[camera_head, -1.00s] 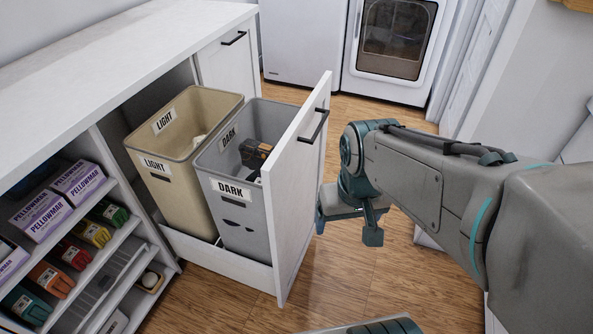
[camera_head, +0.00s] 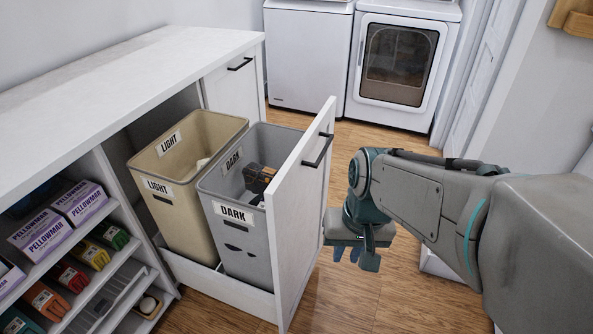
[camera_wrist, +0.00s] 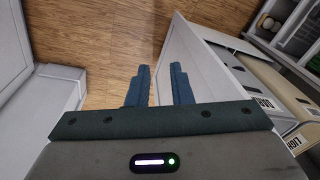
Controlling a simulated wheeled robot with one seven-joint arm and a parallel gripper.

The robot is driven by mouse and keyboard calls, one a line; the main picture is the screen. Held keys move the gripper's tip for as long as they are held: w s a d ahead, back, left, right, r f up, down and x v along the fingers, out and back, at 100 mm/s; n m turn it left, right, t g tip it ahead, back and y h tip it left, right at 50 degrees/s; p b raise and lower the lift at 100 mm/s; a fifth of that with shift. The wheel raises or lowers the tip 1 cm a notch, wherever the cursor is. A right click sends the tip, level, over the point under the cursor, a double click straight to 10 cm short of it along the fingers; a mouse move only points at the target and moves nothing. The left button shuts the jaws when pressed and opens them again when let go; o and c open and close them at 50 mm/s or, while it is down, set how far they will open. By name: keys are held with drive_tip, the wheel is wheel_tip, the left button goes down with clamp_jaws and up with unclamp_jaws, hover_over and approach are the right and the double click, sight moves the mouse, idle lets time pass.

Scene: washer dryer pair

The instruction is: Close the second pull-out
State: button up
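The pull-out (camera_head: 298,215) stands open from the white cabinet, its tall front panel with a black bar handle (camera_head: 318,150) facing right. It carries a beige LIGHT bin (camera_head: 190,215) and a grey DARK bin (camera_head: 243,243). My gripper (camera_head: 346,254) is just right of the front panel, below the handle, pointing down. The wrist view shows its two blue fingers (camera_wrist: 159,85) apart with nothing between them, so it is open. The white panel (camera_wrist: 200,65) is close to the right finger there; I cannot tell whether they touch.
A shut cabinet front (camera_head: 235,88) with its own black handle is farther back. Shelves of boxes (camera_head: 75,235) are at the left. A washer (camera_head: 305,55) and dryer (camera_head: 400,60) stand at the back. Wooden floor (camera_head: 335,300) is bare in front of the panel.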

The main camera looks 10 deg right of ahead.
drive_tip(key=w+m+y, duration=0.1)
drive_tip(key=w+m, duration=0.1)
drive_tip(key=m, duration=0.1)
drive_tip(key=w+m+y, duration=0.2)
drive_tip(key=m, duration=0.2)
drive_tip(key=w+f+m+y+p, duration=0.1)
drive_tip(key=w+m+y, duration=0.1)
drive_tip(key=m, duration=0.2)
drive_tip(key=shift+w+d+f+g, duration=0.1)
drive_tip(key=shift+w+g, duration=0.2)
clamp_jaws()
drive_tip(key=m+t+y+b, duration=0.1)
drive_tip(key=m+t+y, duration=0.25)
drive_tip(key=m, duration=0.75)
approach(300, 207)
drive_tip(key=a+f, duration=0.3)
drive_tip(key=shift+w+a+f+t+h, duration=0.15)
drive_tip(key=shift+w+a+t+h, duration=0.25)
drive_tip(key=shift+w+a, duration=0.35)
drive_tip(key=shift+s+a, duration=0.1)
